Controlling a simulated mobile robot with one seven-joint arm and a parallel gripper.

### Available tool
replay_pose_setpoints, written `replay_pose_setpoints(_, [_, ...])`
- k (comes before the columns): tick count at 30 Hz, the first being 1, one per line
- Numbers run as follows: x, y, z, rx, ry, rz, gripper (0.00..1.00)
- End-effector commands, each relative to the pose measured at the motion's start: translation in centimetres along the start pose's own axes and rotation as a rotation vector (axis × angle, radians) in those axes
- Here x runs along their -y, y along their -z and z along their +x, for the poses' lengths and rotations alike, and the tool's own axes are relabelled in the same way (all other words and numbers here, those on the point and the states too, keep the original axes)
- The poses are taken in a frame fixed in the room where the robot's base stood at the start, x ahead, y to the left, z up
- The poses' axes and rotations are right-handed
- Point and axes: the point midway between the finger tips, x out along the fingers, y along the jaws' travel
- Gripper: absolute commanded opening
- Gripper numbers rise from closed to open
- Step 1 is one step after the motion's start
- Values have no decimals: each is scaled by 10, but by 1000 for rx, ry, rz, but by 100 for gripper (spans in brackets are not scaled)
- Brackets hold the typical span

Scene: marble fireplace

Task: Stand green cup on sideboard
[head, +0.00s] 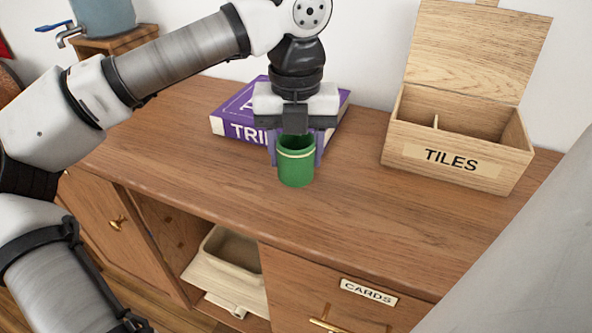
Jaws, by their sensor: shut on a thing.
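The green cup (296,168) is upright, with its open top facing up and a pale band below the rim. My gripper (295,155) points down from above and is shut on the cup, with a finger on each side of it. The cup is over the wooden sideboard (200,185), between the front edge and the purple book. I cannot tell whether its base touches the top or hangs just above it. The gripper hides part of the cup's far rim.
A purple book (232,122) lies behind my gripper. An open wooden box marked TILES (455,165) stands to the right, lid raised. Below are an open compartment with a pale tray (225,270) and a drawer marked CARDS (368,292). The top is clear left and right of the cup.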

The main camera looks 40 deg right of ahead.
Motion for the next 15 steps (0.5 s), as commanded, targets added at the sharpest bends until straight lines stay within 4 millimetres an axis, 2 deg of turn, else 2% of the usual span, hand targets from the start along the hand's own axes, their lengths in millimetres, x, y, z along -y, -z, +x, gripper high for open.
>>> replay_pose_setpoints(9, [0, 0, 40, -2, 1, 1, 25])
replay_pose_setpoints(15, [0, 0, 42, 1, 0, 0, 25])
